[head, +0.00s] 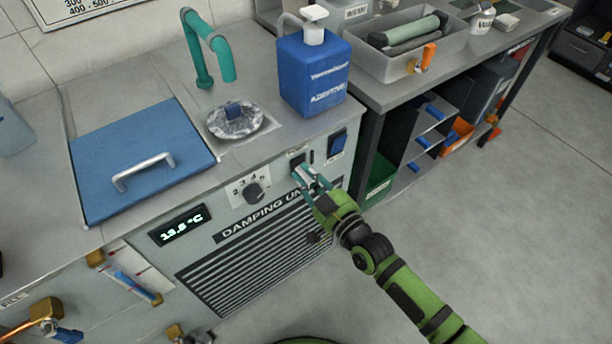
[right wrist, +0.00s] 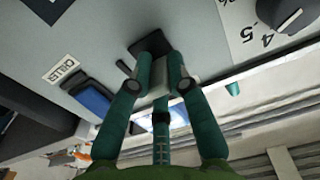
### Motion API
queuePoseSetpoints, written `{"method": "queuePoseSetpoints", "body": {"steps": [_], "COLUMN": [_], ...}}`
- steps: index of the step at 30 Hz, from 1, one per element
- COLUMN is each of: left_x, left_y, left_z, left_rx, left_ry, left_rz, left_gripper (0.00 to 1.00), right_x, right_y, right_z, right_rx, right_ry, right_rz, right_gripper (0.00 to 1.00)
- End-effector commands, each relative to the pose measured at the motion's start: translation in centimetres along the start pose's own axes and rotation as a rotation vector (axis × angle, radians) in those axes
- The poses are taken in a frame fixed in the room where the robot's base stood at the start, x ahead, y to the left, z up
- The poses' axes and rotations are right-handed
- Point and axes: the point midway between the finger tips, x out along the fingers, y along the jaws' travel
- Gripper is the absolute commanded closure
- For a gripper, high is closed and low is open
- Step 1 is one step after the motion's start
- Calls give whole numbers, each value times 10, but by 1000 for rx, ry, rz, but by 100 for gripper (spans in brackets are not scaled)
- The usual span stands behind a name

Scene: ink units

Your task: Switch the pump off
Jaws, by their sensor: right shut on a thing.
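The damping unit's front panel (head: 205,235) carries a black plate (head: 296,157) between the dial and a blue switch. My right gripper (head: 304,177) is at this plate, its teal fingers reaching in from the lower right. In the right wrist view my right gripper (right wrist: 160,75) is shut on a small light grey part in front of the black plate (right wrist: 150,44). It looks like a switch lever, but the fingers hide most of it. I cannot read whether the switch is on or off. My left gripper is out of view.
A numbered dial (head: 253,193) sits left of the gripper, and the blue switch (head: 337,144) sits to its right. A blue additive bottle (head: 312,75) stands on the counter above. A blue lid (head: 140,155) and a lit display (head: 180,225) are farther left. The floor (head: 480,230) at right is clear.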

Motion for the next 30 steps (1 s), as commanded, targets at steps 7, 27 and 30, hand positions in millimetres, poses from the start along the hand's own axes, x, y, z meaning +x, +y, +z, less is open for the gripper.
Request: {"method": "queuePoseSetpoints", "body": {"steps": [7,27,30], "left_x": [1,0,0], "left_y": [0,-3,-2], "left_z": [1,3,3], "left_rx": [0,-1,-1], "left_ry": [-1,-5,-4], "left_rz": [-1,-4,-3], "left_gripper": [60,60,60], "right_x": [-4,-4,-13], "right_y": [3,2,2], "right_z": [12,6,7], "right_rx": [-1,0,-1], "right_ry": [-28,-15,-16], "right_rz": [4,2,2], "right_gripper": [100,51,51]}}
